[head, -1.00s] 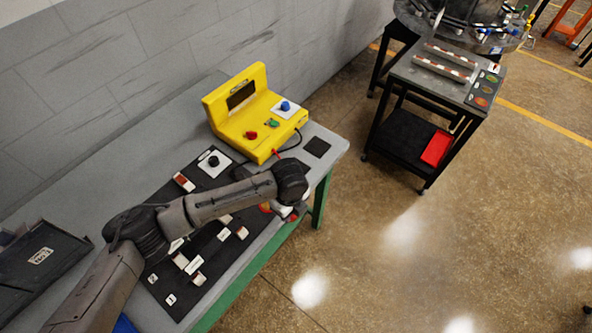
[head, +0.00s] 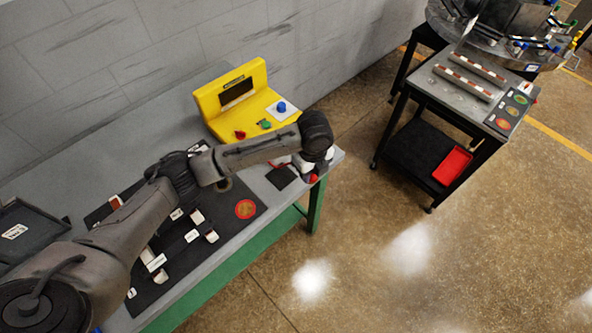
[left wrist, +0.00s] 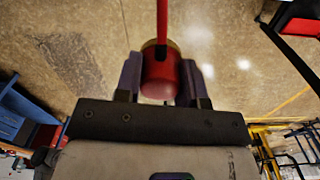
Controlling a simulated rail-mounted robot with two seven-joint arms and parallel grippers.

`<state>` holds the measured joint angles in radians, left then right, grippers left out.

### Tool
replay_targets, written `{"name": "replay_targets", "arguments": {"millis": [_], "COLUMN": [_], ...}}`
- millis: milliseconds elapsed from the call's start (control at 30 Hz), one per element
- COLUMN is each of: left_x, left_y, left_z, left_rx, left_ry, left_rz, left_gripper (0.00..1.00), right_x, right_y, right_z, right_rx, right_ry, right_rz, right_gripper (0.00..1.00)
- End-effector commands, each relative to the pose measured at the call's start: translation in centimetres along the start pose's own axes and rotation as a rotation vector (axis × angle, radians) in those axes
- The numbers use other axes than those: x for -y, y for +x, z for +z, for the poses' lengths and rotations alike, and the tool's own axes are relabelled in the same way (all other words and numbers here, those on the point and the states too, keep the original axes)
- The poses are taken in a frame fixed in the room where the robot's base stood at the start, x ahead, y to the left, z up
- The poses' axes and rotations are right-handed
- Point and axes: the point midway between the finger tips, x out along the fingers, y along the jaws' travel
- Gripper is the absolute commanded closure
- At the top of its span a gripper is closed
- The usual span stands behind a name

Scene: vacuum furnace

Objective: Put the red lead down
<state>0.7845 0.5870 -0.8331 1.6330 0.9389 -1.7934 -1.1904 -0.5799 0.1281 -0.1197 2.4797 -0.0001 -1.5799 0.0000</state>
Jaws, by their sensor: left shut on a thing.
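My left gripper (head: 314,174) is at the right end of the workbench, by its front right corner. In the left wrist view its two fingers (left wrist: 160,78) are shut on the red lead (left wrist: 161,76), a thick red body with a thin red cable running up out of the picture. In the head view only a small red end of the lead (head: 313,179) shows under the wrist. Floor shows behind the held lead in the left wrist view. The yellow meter (head: 211,108) stands left of the gripper. My right gripper is not in view.
A small dark square pad (head: 281,178) lies just left of the gripper. A black cart (head: 450,95) stands at the right, with open floor between.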

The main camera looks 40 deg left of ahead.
Motion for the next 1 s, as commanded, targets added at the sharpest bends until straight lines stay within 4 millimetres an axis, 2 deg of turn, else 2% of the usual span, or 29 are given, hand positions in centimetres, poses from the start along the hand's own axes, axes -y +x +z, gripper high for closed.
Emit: {"name": "replay_targets", "arguments": {"millis": [300,500,667,867,1000], "left_x": [-1.9,-2.6,-2.8,-2.9,-2.9], "left_y": [3.9,5.8,6.4,7.0,8.4], "left_z": [6.4,9.3,10.5,10.8,10.7], "left_rx": [0.003,0.002,0.001,0.001,0.0], "left_ry": [-0.006,-0.005,-0.003,-0.002,-0.001], "left_rz": [0.003,0.001,0.0,0.001,0.002], "left_gripper": [0.91,0.91,0.91,0.91,0.91], "right_x": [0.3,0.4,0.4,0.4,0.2], "right_y": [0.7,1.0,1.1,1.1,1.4], "right_z": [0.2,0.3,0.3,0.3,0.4], "right_rx": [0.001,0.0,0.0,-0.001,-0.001], "right_ry": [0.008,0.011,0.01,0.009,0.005], "right_rz": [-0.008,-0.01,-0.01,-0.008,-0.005], "right_gripper": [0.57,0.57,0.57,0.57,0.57]}}
